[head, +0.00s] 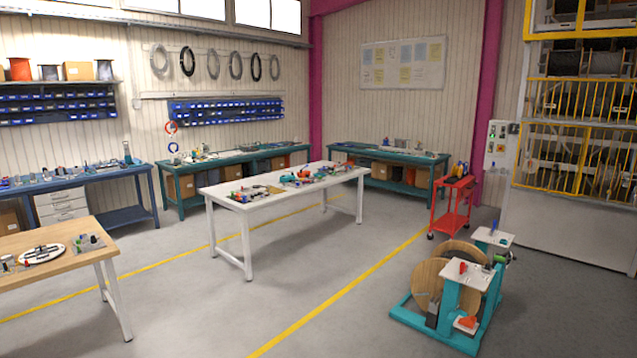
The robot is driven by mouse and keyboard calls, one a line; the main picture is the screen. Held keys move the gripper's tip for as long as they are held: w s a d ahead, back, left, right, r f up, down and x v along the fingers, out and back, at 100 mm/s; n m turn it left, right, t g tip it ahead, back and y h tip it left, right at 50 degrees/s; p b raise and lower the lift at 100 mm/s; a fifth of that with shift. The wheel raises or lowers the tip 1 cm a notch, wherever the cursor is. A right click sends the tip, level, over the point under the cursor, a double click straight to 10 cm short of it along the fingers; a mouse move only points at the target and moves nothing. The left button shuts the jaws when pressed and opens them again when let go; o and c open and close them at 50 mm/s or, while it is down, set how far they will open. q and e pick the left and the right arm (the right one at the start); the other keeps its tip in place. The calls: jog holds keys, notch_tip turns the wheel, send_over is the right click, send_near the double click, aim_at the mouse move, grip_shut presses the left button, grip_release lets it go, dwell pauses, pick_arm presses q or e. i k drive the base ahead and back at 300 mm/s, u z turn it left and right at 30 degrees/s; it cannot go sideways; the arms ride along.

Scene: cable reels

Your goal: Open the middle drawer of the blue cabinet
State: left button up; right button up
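I see no cabinet that is clearly blue. A pale grey drawer unit (62,206) with several stacked drawers stands under the blue workbench (140,171) at the left. Its drawers look shut. Neither of my grippers shows in the head view.
A wooden-topped table (60,275) is at the near left, a white table (228,191) in the middle. Teal benches line the back wall. A red cart (452,205) and a teal reel stand (462,318) are at the right. The grey floor (200,305) between them is open.

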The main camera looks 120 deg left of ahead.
aim_at(46, 210)
jog(key=u, duration=4.8)
jog(key=i, duration=7)
